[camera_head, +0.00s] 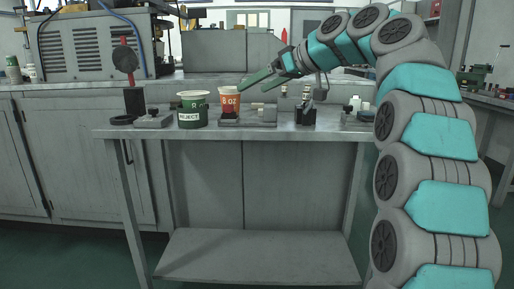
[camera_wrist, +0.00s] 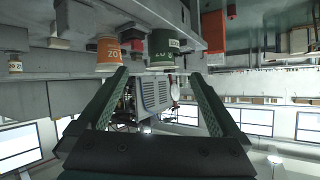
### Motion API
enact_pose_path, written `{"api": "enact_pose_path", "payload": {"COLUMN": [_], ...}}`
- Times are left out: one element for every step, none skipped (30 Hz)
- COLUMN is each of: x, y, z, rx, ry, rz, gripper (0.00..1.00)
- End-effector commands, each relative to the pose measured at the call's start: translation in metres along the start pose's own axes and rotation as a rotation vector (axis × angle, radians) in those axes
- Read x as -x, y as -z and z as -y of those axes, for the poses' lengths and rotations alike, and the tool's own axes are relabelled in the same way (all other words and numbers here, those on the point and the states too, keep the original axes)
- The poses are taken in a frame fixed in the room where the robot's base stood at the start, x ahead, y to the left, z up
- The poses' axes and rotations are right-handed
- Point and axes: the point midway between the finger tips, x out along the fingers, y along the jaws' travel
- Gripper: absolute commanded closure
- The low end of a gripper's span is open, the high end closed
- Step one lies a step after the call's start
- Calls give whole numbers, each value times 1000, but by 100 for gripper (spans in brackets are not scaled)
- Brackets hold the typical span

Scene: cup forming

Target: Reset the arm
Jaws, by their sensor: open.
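My arm rises on the right of the head view and bends over to the left above the table. My gripper (camera_head: 253,83) is open and empty, with its green fingers pointing left near the orange cup. The orange cup shows there too (camera_wrist: 109,52), beyond the fingers.
Small metal fixtures (camera_head: 305,112) sit along the table (camera_head: 330,132). A large grey machine (camera_head: 90,48) stands on the bench behind.

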Motion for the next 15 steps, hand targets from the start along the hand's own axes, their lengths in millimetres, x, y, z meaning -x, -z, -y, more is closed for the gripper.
{"api": "enact_pose_path", "payload": {"x": [0,-1,-2,-3,-4,-4,-4,-5,-6,-6,-6,-6,-6,-5,-4], "y": [-6,-9,-14,-20,-26,-33,-40,-49,-61,-72,-82,-97,-109,-119,-135], "z": [3,4,5,6,7,10,12,15,19,22,26,31,34,38,44], "rx": [-22,-36,-58,-76,-94,-119,-140,-164,-198,-223,-248,-280,-306,-327,-358], "ry": [-2,-4,-7,-10,-12,-18,-23,-26,-34,-40,-47,-58,-65,-75,-88], "rz": [17,26,40,54,68,87,103,124,153,177,200,232,257,279,312], "gripper": [0,0,0,0,0,0,0,0,0,0,0,0,0,0,0]}}
